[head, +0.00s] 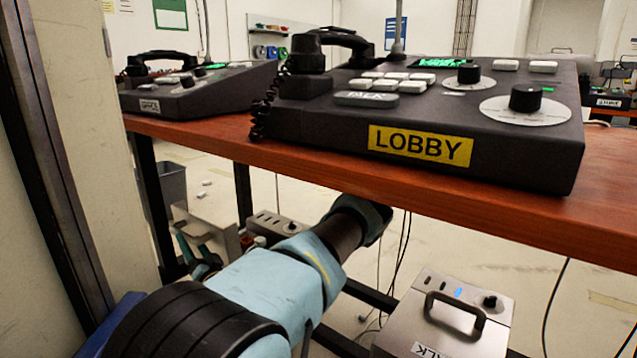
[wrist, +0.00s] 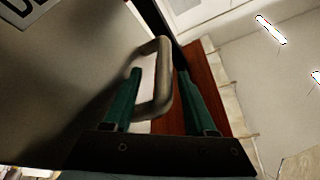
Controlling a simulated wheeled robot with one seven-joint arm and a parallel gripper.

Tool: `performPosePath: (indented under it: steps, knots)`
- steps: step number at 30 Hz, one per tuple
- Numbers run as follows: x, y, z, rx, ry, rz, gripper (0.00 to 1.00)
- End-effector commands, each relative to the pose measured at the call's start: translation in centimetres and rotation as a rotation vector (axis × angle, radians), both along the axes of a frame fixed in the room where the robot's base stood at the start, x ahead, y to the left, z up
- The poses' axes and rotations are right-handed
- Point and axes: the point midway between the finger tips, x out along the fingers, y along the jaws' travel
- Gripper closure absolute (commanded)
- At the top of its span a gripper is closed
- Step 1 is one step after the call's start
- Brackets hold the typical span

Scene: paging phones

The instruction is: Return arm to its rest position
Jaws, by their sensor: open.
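My arm (head: 270,290) reaches from the lower left of the head view to below the wooden desk. My gripper (wrist: 158,72) shows in the wrist view with two green fingers standing apart. A bent metal handle (wrist: 164,75) on a grey panel (wrist: 65,75) appears between or just beyond the fingers. I cannot tell whether they touch it. In the head view, green finger-like parts show at the left beyond my arm; I cannot tell for sure whether they are my gripper.
The wooden desk (head: 600,218) spans above my arm, carrying the LOBBY phone (head: 330,122) and the OFFICE phone (head: 190,100). A metal box with a handle (head: 400,310) stands below at right. A pale wall (head: 95,190) is close at left. Cables hang under the desk.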

Motion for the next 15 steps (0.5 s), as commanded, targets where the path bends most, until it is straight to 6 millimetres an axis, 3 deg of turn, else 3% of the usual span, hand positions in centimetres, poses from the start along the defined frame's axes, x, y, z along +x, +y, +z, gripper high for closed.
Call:
performPosePath:
  steps: [6, 15]
  knots:
    - [1.3, 1.2, 0.5, -0.001, -0.001, 0.000, 0.43]
    - [1.5, 1.4, 0.7, -0.001, 0.000, 0.001, 0.43]
